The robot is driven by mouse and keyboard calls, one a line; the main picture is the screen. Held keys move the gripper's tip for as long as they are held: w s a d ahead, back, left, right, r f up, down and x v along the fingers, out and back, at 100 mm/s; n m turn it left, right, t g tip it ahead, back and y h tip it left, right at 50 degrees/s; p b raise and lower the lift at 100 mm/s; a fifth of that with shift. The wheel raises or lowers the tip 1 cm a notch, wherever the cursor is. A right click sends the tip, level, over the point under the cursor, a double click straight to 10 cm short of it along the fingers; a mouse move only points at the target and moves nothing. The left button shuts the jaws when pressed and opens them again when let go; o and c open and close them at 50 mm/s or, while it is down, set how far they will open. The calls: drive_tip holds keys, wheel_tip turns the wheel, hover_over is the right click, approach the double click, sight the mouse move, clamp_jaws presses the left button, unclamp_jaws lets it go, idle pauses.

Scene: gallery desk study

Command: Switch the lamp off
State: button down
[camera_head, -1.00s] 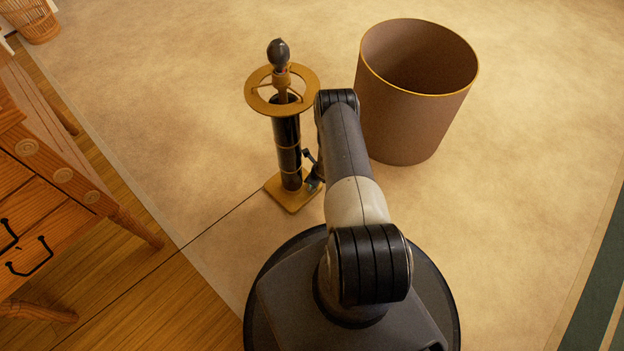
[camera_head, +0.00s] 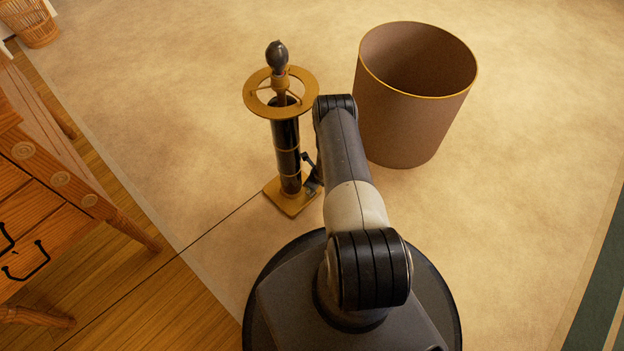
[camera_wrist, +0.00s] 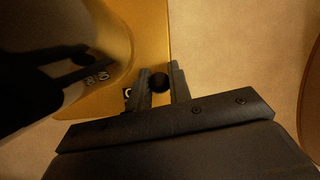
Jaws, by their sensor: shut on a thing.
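The lamp (camera_head: 287,150) stands upright on the rug, with a dark column, a brass ring (camera_head: 252,99) and a square brass base (camera_head: 286,207). The bulb (camera_head: 277,56) at its top is bare and dark grey, with no glow visible. My gripper (camera_wrist: 159,80) is low at the lamp's right side, by the base. In the wrist view its two fingers stand either side of a small round black knob (camera_wrist: 158,84) and are shut on it. Pale markings lie beside the knob on the brass. In the head view my arm partly hides the gripper (camera_head: 313,181).
A brown open-topped drum (camera_head: 410,125) with a gold rim, like a shade or bin, stands on the rug right of the lamp. A wooden desk (camera_head: 50,215) is at the left. A thin dark cord (camera_head: 220,224) runs from the base to the lower left. Rug beyond the lamp is clear.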

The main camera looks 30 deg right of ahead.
sight(319, 190)
drive_tip(key=shift+s+r+p, duration=0.1)
drive_tip(key=shift+p, duration=0.4)
drive_tip(key=shift+s+d+r+t+y+p, duration=0.15)
drive_tip(key=shift+s+t+y+p, duration=0.15)
drive_tip(key=shift+t+p, duration=0.55)
drive_tip(key=shift+s+d+f+t, duration=0.1)
drive_tip(key=shift+s+f+t, duration=0.2)
drive_tip(key=shift+t, duration=0.45)
drive_tip(key=t+b, duration=0.1)
drive_tip(key=s+t+y+b, duration=0.1)
drive_tip(key=b, duration=0.1)
drive_tip(key=t+b, duration=0.2)
drive_tip(key=shift+s+d+f+m, duration=0.2)
drive_tip(key=shift+d+f+m, duration=0.05)
drive_tip(key=shift+m, duration=0.05)
drive_tip(key=b, duration=0.1)
drive_tip(key=t+y+b, duration=0.1)
drive_tip(key=b, duration=0.1)
drive_tip(key=shift+s+d+t, duration=0.1)
drive_tip(key=shift+s+t, duration=0.15)
drive_tip(key=shift+t, duration=0.05)
drive_tip(key=shift+s+r+t+b, duration=0.1)
drive_tip(key=shift+r+t+b, duration=0.05)
drive_tip(key=shift+t+b, duration=0.3)
drive_tip(key=shift+r, duration=0.1)
